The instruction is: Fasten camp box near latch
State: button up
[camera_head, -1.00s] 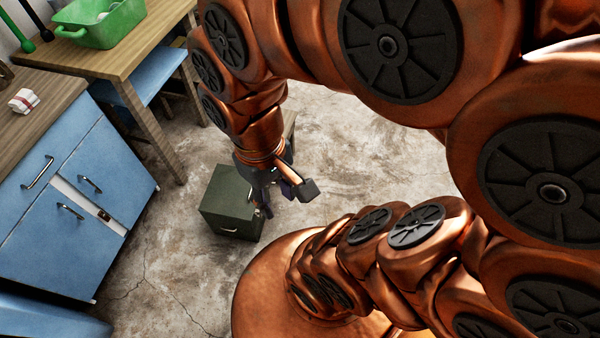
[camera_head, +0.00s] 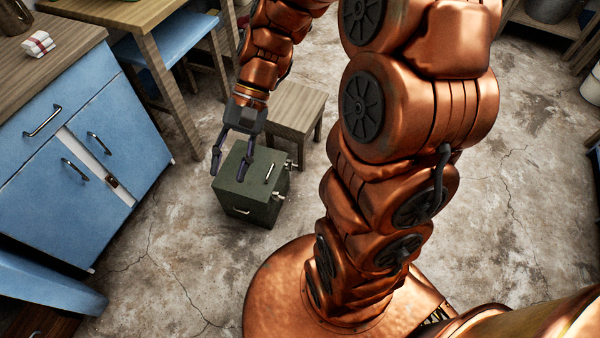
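The camp box (camera_head: 262,211) is a dark green box standing on the floor, left of my base. A pale handle (camera_head: 271,173) lies on its top and another handle (camera_head: 238,211) is on its front face. Two small metal latches stick out on its right side: the near latch (camera_head: 279,197) and the far latch (camera_head: 290,164). I cannot tell whether either is fastened. My gripper (camera_head: 229,174) is open and empty, fingers pointing down. It is over the left part of the box, away from the latches. I cannot tell whether the fingertips touch the lid.
A wooden stool (camera_head: 296,107) stands right behind the box. Blue cabinets (camera_head: 40,195) are on the left, with a wooden table (camera_head: 135,25) and blue chair (camera_head: 165,45) behind. The floor (camera_head: 480,200) right of my arm is clear.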

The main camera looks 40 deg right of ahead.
jog(key=w+d+f+m+t+y+b, duration=0.4)
jog(key=w+f+b, duration=0.4)
jog(key=w+f, duration=0.4)
jog(key=m+t+h+b, duration=0.2)
jog(key=m+t+b, duration=1.3)
jog(key=m+b, duration=0.4)
send_near(291, 165)
jog(key=b+x, duration=0.2)
jog(key=x, duration=0.4)
jog(key=shift+w+d+f+b, duration=0.15)
jog(key=shift+w+f+b, duration=0.05)
jog(key=shift+w+b, duration=0.25)
grip_shut()
